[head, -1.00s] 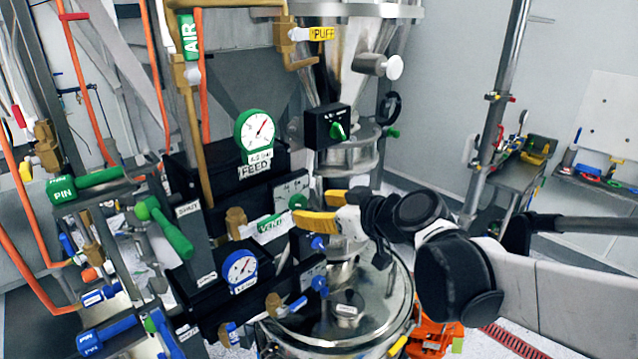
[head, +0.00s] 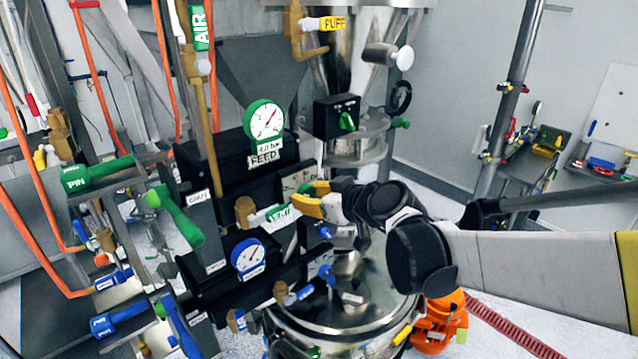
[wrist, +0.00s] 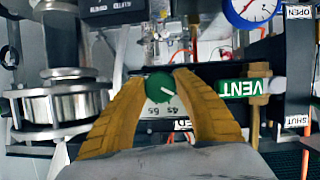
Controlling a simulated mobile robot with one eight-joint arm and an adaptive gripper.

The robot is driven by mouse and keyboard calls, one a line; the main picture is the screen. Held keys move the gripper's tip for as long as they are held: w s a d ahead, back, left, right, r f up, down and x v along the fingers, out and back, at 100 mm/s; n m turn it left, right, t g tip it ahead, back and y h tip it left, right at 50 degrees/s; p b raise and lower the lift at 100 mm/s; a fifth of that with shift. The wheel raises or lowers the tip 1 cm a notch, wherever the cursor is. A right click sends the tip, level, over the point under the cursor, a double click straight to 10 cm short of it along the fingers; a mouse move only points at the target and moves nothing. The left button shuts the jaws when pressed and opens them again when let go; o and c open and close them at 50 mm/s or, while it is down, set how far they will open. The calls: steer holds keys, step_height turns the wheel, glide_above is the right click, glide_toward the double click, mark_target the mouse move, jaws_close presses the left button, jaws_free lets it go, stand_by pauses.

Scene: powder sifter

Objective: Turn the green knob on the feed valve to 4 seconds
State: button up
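The green knob (wrist: 160,87) with a white pointer line sits on a white dial face (wrist: 164,108) in the wrist view. Upside-down numbers, seemingly 4S and 6S, show below it. My gripper's two yellow fingers (wrist: 160,78) stand on either side of the knob, apart from each other. I cannot tell whether they touch it. In the head view my gripper (head: 311,198) is at the dark valve box, with only a sliver of the green knob (head: 307,188) showing. The feed gauge (head: 264,121) with a green rim and FEED label is above left.
A blue-rimmed gauge (head: 248,259) sits lower left, and a green VENT label (wrist: 245,87) is right of my fingers in the wrist view. Another black box with a green knob (head: 347,121) is above. A steel vessel (head: 355,300) stands below. Pipes and handles crowd the left.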

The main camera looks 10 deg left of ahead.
steer(key=shift+f, duration=0.1)
stand_by(0.3)
steer(key=m+g+y+b, duration=0.1)
steer(key=m+b, duration=0.1)
steer(key=shift+f+m+b, duration=0.1)
steer(key=shift+m+b, duration=0.2)
steer(key=shift+b, duration=0.05)
steer(key=shift+m+g+y+b, duration=0.8)
steer(key=shift+m+b, duration=0.4)
steer(key=shift+m, duration=0.1)
steer(key=shift+r, duration=0.2)
steer(key=o, duration=1.2)
steer(key=shift+a, duration=0.1)
